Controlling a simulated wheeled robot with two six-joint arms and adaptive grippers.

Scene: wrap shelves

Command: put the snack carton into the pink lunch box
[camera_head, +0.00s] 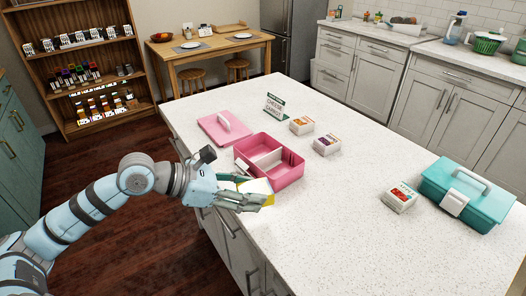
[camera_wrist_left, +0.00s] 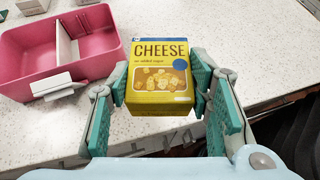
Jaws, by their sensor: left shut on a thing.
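The snack carton is a yellow box marked CHEESE (camera_wrist_left: 160,78). My left gripper (camera_wrist_left: 160,98) is shut on it, with a finger on each side. In the head view the carton (camera_head: 257,188) shows between the fingers of my left gripper (camera_head: 256,196), at the near edge of the counter. The pink lunch box (camera_head: 290,176) stands open just behind the gripper, with a white divider inside. In the left wrist view the lunch box (camera_wrist_left: 30,75) is left of the carton, and the carton is outside it. My right gripper is not in view.
A pink lid (camera_head: 224,128) lies left of the lunch box. Two small cartons (camera_head: 302,125), (camera_head: 327,144) and a sign (camera_head: 274,107) stand behind it. A teal closed box (camera_head: 466,193) and another carton (camera_head: 400,197) are at right. The counter's front is clear.

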